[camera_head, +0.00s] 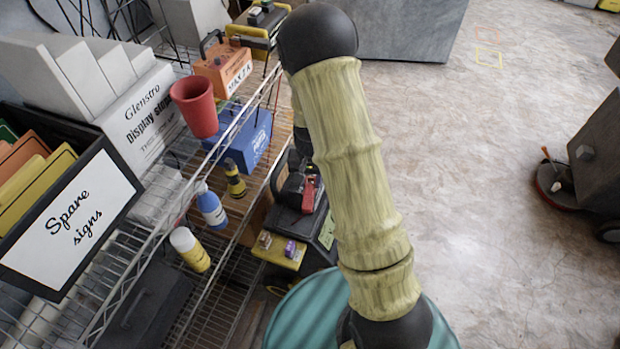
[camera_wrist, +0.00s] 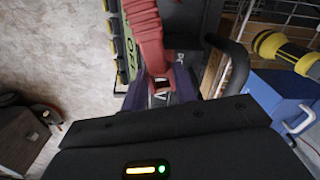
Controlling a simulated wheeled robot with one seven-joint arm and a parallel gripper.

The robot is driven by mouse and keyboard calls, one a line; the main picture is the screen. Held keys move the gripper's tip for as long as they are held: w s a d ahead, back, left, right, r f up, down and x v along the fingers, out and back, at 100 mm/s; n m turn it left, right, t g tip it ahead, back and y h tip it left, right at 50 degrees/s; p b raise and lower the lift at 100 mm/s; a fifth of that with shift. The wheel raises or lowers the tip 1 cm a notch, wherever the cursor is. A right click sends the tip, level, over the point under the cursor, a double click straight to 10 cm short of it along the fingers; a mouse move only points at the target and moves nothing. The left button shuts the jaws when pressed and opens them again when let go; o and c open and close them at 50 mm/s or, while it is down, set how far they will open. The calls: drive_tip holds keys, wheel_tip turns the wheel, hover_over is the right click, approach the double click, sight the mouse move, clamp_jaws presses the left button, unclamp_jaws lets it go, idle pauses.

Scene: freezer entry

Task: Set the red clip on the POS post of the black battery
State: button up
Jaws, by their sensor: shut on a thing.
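The red clip (camera_wrist: 147,30) is between the purple fingers of my gripper (camera_wrist: 160,88) in the wrist view, and they are shut on it. In the head view the red clip (camera_head: 309,194) shows as a small red piece beside the dark end of my arm. That label (camera_wrist: 112,45) also shows at the left of the clip in the wrist view. The POS post cannot be made out, and I cannot tell whether the clip touches it.
A yellow block (camera_head: 276,257) with two small terminals sits in front of the battery. A teal drum (camera_head: 300,315) is below.

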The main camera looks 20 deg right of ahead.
drive_tip(key=shift+f+b, duration=0.85)
drive_tip(key=shift+f, duration=0.6)
idle(0.4)
drive_tip(key=o, duration=1.1)
wheel_tip(320, 180, up, 18)
drive_tip(key=shift+f+p, duration=0.25)
drive_tip(key=shift+p, duration=0.75)
drive_tip(key=s+r+n+t+p, duration=0.1)
drive_tip(key=s+r+p, duration=0.2)
drive_tip(key=s+r, duration=0.1)
drive_tip(key=s+r+n+p, duration=0.1)
drive_tip(key=s+r+p, duration=0.3)
drive_tip(key=s+r, duration=0.1)
drive_tip(key=s+r+n+t+p, duration=0.1)
drive_tip(key=s+r+n+p, duration=0.1)
drive_tip(key=s+r+p, duration=0.2)
drive_tip(key=shift+s+r+t, duration=0.3)
drive_tip(key=shift+s+r, duration=0.1)
drive_tip(key=shift+s, duration=0.2)
